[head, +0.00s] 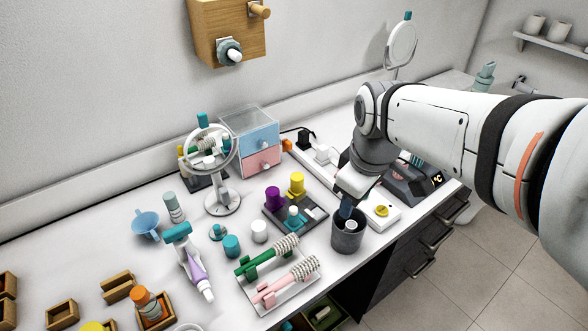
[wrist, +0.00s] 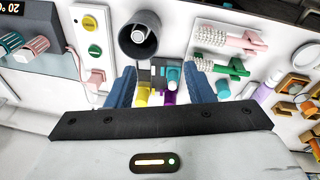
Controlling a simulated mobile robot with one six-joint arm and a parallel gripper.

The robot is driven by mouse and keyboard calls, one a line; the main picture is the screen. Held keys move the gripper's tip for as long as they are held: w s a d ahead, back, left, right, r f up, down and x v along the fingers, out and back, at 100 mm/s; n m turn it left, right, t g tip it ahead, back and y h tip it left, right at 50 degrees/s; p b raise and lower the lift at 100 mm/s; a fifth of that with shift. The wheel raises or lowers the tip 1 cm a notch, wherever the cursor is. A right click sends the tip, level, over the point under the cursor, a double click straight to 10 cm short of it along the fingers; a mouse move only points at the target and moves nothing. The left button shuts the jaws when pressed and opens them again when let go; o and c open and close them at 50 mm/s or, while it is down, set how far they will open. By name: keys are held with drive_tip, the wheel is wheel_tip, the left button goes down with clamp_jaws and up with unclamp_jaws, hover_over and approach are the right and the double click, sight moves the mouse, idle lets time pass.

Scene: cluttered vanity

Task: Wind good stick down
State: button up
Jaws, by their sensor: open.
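A dark tray (head: 312,220) holds a purple-topped piece (head: 272,198), a yellow-topped piece (head: 297,184) and a teal-topped piece (head: 293,217), all upright. They look like stick-like tubes; I cannot tell which is the good stick. In the wrist view the yellow (wrist: 142,95), purple (wrist: 168,97) and teal (wrist: 173,74) pieces show between and below my fingers. My gripper (wrist: 161,72) is open with nothing between its blue fingertips.
The dark cup, with a white round thing inside, also shows in the wrist view (wrist: 124,40). Green (head: 262,260) and pink (head: 290,280) brushes lie in front. A round mirror (head: 222,200) and drawer box (head: 260,150) stand behind. A white plate with a yellow knob (head: 381,211) is right.

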drive_tip(key=w+a+f+n+g+b, duration=0.1)
drive_tip(key=w+a+f+n+b, duration=0.4)
drive_tip(key=n, duration=0.4)
drive_tip(key=n+g+b, duration=0.1)
drive_tip(key=n+b, duration=0.1)
drive_tip(key=n, duration=0.6)
hover_over(293, 209)
wheel_tip(293, 209, down, 5)
drive_tip(key=shift+f, duration=0.1)
drive_tip(key=shift+f+n, duration=0.2)
drive_tip(key=shift+n, duration=0.1)
wheel_tip(293, 209, down, 7)
drive_tip(key=shift+f, duration=0.1)
drive_tip(key=c, duration=1)
